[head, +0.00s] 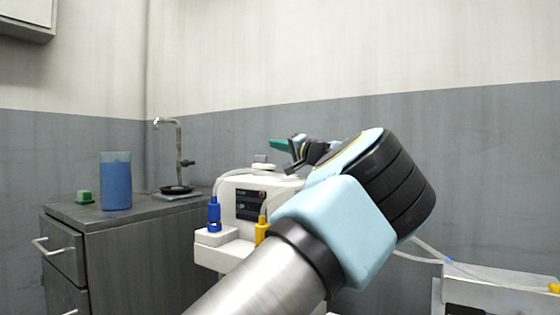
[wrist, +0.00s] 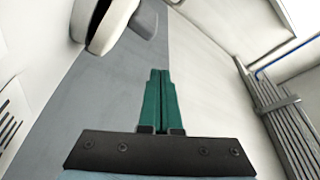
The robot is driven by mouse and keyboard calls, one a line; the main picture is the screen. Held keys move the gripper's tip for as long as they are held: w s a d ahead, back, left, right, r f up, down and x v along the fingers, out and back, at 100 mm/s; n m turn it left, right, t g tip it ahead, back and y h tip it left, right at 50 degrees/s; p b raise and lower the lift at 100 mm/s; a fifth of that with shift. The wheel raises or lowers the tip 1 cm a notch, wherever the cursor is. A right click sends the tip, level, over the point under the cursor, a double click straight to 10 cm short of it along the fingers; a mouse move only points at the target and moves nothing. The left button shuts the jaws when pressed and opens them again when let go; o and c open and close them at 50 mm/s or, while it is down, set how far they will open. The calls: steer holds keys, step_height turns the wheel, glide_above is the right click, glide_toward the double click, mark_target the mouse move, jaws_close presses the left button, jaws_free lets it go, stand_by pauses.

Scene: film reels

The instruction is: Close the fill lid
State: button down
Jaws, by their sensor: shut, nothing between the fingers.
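My gripper (head: 279,145) has green fingers and is held above the top of the white machine (head: 230,190) in the head view. In the wrist view my gripper (wrist: 160,75) has its two fingers together with nothing between them. A small white round part (head: 262,160) stands on the machine's top, just below and left of the fingertips. A white rounded part (wrist: 112,24) shows at the upper left of the wrist view, apart from the fingers. I cannot tell which part is the fill lid, or how far open it is. My arm hides the machine's right side.
A blue connector (head: 214,214) and a yellow one (head: 262,230) are at the machine's front. On the left, a grey cabinet (head: 130,240) bears a container of blue liquid (head: 116,182), a green-topped item (head: 84,197) and a tap (head: 179,150). A tube (head: 420,259) runs at the right.

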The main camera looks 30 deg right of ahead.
steer(key=shift+s+a+f+b, duration=0.2)
steer(key=shift+a+b, duration=0.15)
steer(key=shift+b, duration=0.3)
steer(key=shift+s+a+f+b, duration=0.2)
steer(key=shift+a+b, duration=0.15)
steer(key=shift+b, duration=0.3)
steer(key=shift+a+r, duration=0.1)
steer(key=shift+r, duration=0.05)
